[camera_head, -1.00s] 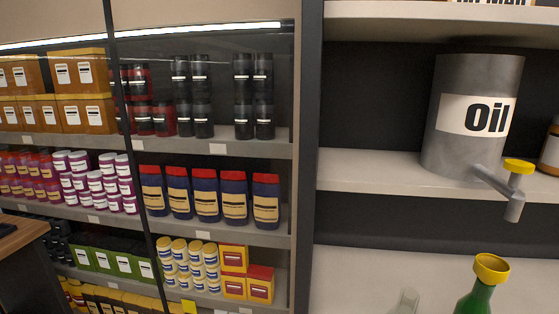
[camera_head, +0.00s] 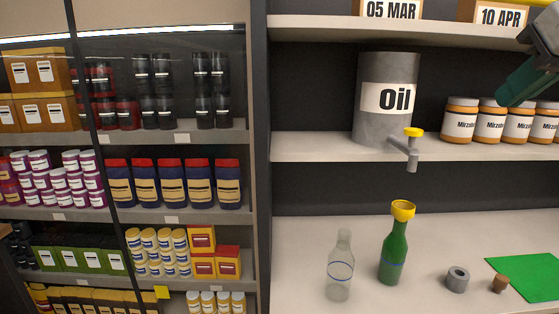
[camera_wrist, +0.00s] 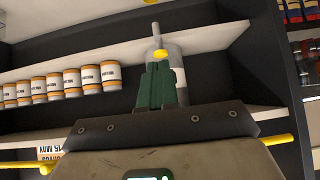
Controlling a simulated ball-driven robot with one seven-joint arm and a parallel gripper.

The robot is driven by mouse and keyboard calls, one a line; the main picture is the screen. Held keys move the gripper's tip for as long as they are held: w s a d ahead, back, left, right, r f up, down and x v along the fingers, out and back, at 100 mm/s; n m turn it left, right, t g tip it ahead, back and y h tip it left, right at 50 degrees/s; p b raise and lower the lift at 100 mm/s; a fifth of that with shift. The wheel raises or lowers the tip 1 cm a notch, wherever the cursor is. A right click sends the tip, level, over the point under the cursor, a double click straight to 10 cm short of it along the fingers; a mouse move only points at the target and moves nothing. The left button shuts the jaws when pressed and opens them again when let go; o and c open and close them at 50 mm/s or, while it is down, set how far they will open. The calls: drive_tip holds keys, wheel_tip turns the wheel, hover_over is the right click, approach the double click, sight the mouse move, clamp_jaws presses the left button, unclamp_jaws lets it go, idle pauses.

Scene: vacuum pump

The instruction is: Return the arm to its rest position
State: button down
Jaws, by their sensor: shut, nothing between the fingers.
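My gripper (camera_head: 522,82) shows at the upper right of the head view, raised in front of the shelf with the jars. In the wrist view its green fingers (camera_wrist: 155,88) are together, with nothing between them. They stand apart from the grey oil drum (camera_head: 387,125), which has a yellow-handled tap and sits on the middle shelf. The drum also shows behind the fingers in the wrist view (camera_wrist: 178,72). Most of my arm is outside the head view.
A clear bottle (camera_head: 340,268), a green bottle with a yellow funnel (camera_head: 393,250), a grey ring (camera_head: 457,280), a cork (camera_head: 500,284) and a green sheet (camera_head: 528,276) are on the counter. Jars (camera_head: 490,122) line the shelf. Stocked shelves (camera_head: 120,140) fill the left.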

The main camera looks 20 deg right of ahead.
drive_tip(key=w+a+f+t+y, duration=0.1)
drive_tip(key=w+a+f+y, duration=0.15)
drive_tip(key=w+f, duration=0.45)
drive_tip(key=w+a+f+t+y, duration=0.1)
drive_tip(key=w+a+f+y, duration=0.15)
drive_tip(key=f, duration=0.75)
drive_tip(key=s+a+f+g, duration=0.1)
drive_tip(key=a+f, duration=0.2)
drive_tip(key=f, duration=0.7)
drive_tip(key=s+a+f+g, duration=0.1)
drive_tip(key=a+f, duration=0.2)
drive_tip(key=f, duration=0.8)
drive_tip(key=s+a+f+g, duration=0.2)
drive_tip(key=s+f, duration=0.4)
drive_tip(key=f, duration=0.2)
drive_tip(key=s+a+f+g, duration=0.2)
drive_tip(key=s+f, duration=0.4)
drive_tip(key=f, duration=0.2)
drive_tip(key=s+f+n+g+h, duration=0.1)
drive_tip(key=s+f, duration=0.3)
drive_tip(key=s, duration=0.4)
drive_tip(key=s+d+f+n+g+h, duration=0.1)
drive_tip(key=s+f+g+h, duration=0.1)
drive_tip(key=s+f, duration=0.3)
drive_tip(key=s+g, duration=0.1)
drive_tip(key=s, duration=0.2)
drive_tip(key=shift+d+f, duration=0.25)
drive_tip(key=shift+d, duration=0.05)
